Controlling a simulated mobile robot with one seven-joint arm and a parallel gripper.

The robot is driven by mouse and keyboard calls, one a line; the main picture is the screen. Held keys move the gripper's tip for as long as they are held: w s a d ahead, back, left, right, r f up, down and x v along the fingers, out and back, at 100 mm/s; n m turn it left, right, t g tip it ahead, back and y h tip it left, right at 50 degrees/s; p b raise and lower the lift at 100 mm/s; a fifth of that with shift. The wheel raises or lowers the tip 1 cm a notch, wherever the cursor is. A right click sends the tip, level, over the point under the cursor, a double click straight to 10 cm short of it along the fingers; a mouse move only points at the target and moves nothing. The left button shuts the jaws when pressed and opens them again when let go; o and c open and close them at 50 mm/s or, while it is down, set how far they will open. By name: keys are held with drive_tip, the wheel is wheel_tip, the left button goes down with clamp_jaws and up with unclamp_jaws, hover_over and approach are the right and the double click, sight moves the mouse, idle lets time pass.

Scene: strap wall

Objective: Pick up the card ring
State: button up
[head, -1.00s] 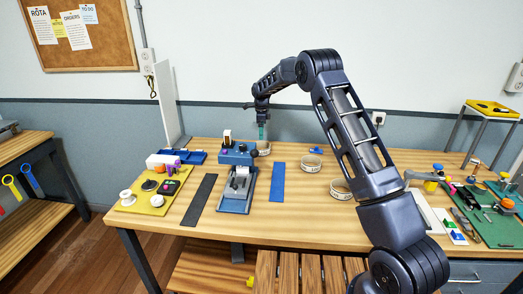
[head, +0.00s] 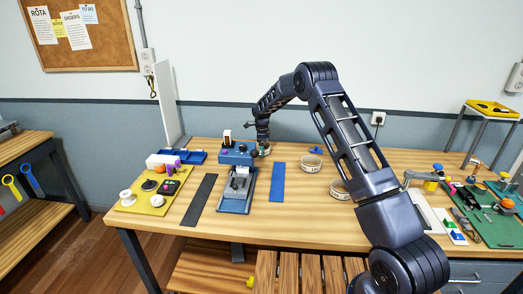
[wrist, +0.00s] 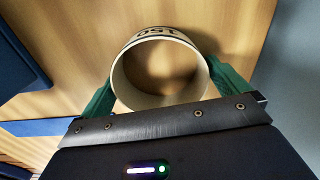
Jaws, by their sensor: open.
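A card ring (wrist: 153,35) of pale cream with dark printed figures stands on the wood bench top in the wrist view. My gripper (wrist: 158,78) is open, with its green fingers on either side of the ring. A small gap or light contact at the fingers cannot be told apart. In the head view my gripper (head: 263,142) is down at the far side of the bench, over this ring (head: 267,152), which it partly hides.
A blue press-like device (head: 237,186) stands just left of my gripper. A blue strip (head: 278,182) and a dark strip (head: 199,200) lie flat on the bench. A yellow board (head: 150,203) with parts is at left, a green mat (head: 497,228) with tools at right.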

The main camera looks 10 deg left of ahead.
drive_tip(key=c, duration=0.7)
drive_tip(key=shift+r, duration=0.1)
drive_tip(key=shift+c, duration=0.2)
